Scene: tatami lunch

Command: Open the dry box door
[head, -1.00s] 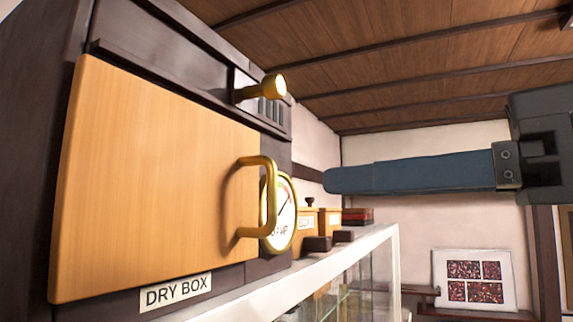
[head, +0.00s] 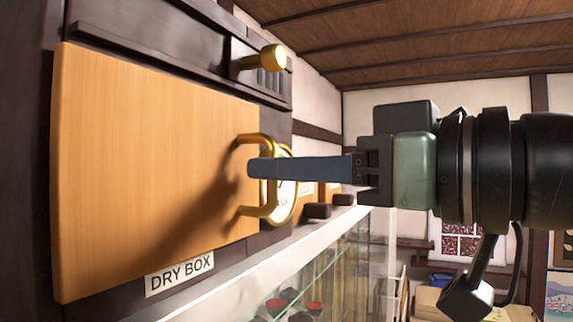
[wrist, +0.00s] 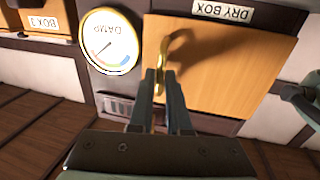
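The dry box door (head: 150,170) is a flat light-wood panel, closed against the dark cabinet in the head view. Its brass loop handle (head: 270,143) is at the door's right edge. My gripper (head: 255,168) reaches in from the right, with its blue-grey finger across the handle. In the wrist view, the door (wrist: 235,60) is upside down. There my gripper's two fingers (wrist: 160,88) lie close on either side of the handle (wrist: 177,47), with little gap around the bar. My gripper appears shut on the handle. The far finger is hidden in the head view.
A brass knob (head: 272,57) sticks out above the handle. A round damp gauge (wrist: 110,42) sits beside the door. A glass showcase (head: 330,270) stands below right, with small wooden boxes (head: 330,192) on top.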

